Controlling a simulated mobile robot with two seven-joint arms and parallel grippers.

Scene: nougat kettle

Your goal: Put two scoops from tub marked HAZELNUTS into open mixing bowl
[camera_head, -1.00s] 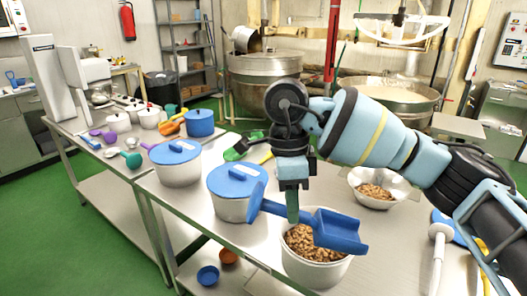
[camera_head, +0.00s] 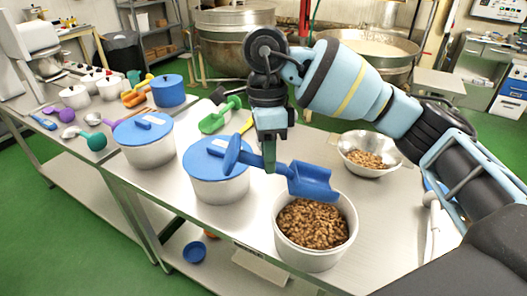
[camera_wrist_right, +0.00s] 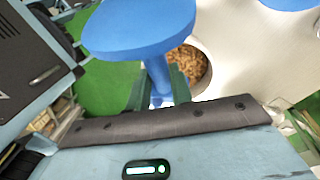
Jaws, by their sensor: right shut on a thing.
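My right gripper (camera_head: 270,165) is shut on the handle of a blue scoop (camera_head: 314,183). The scoop is over the back rim of an open white tub (camera_head: 312,258) of brown nuts (camera_head: 312,222); no nuts show in it. I cannot read a HAZELNUTS mark on the tub. The open metal mixing bowl (camera_head: 345,142) stands behind and to the right, with some nuts (camera_head: 367,159) in it. In the right wrist view the scoop's blue handle end (camera_wrist_right: 140,25) is close, with nuts (camera_wrist_right: 192,66) beyond. My left gripper is out of view.
Two white tubs with blue lids (camera_head: 143,128) (camera_head: 216,158) stand left of the open tub. A green scoop (camera_head: 220,116), a blue pot (camera_head: 168,91) and several other utensils lie farther back. Large kettles (camera_head: 235,45) stand behind the table. Bare tabletop shows right of the open tub.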

